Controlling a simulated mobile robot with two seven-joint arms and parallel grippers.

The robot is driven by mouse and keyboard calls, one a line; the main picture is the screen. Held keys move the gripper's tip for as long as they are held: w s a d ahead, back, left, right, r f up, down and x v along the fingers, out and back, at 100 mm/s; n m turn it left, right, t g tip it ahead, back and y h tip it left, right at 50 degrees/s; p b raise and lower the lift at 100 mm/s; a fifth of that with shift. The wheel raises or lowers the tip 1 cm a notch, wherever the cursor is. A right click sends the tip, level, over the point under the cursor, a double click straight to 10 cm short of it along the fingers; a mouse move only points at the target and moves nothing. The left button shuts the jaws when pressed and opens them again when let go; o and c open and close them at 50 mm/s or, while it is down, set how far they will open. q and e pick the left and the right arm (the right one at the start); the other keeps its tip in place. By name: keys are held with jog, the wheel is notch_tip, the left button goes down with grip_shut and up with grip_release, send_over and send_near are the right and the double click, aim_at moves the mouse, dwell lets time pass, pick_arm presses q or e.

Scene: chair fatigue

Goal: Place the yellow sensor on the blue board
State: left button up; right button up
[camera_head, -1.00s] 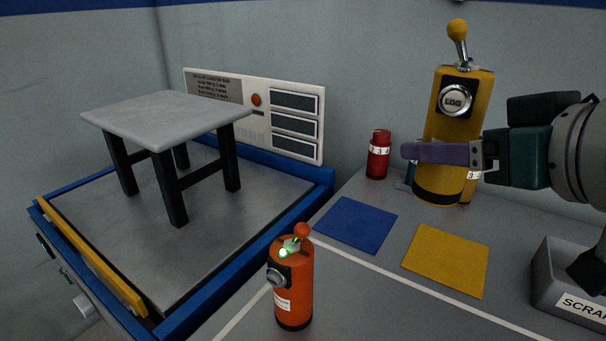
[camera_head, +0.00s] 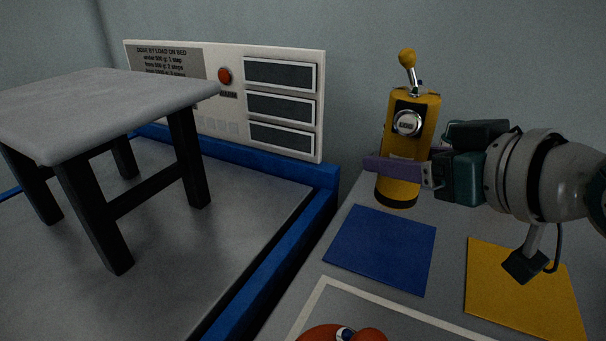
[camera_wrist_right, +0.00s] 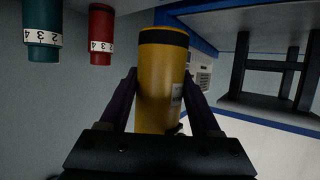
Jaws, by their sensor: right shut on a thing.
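The yellow sensor (camera_head: 413,118), a cylinder with a black base, a round silver front piece and a knobbed lever on top, stands upright at the back edge of the blue board (camera_head: 380,250). My right gripper (camera_head: 405,165) is shut on its body, with purple fingers on either side. In the right wrist view the yellow sensor (camera_wrist_right: 160,85) is between both fingers. I cannot tell whether its base touches the surface. The blue board is flat, bare and in front of it. My left gripper is not in view.
A yellow board (camera_head: 515,285) lies right of the blue one. An orange device (camera_head: 340,333) is cut off at the bottom edge. A grey stool (camera_head: 95,105) stands on a blue-rimmed bed at left, before a panel (camera_head: 225,75). Red (camera_wrist_right: 101,35) and teal (camera_wrist_right: 42,30) cylinders show in the wrist view.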

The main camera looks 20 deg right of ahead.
notch_tip(320, 180, down, 7)
jog(key=shift+f+b, duration=0.1)
jog(key=shift+b, duration=1.05)
jog(key=shift+f, duration=0.15)
jog(key=o, duration=1.5)
jog(key=shift+r, duration=0.3)
jog(key=p+v, duration=0.2)
jog(key=v, duration=0.9)
jog(key=shift+s+p, duration=0.4)
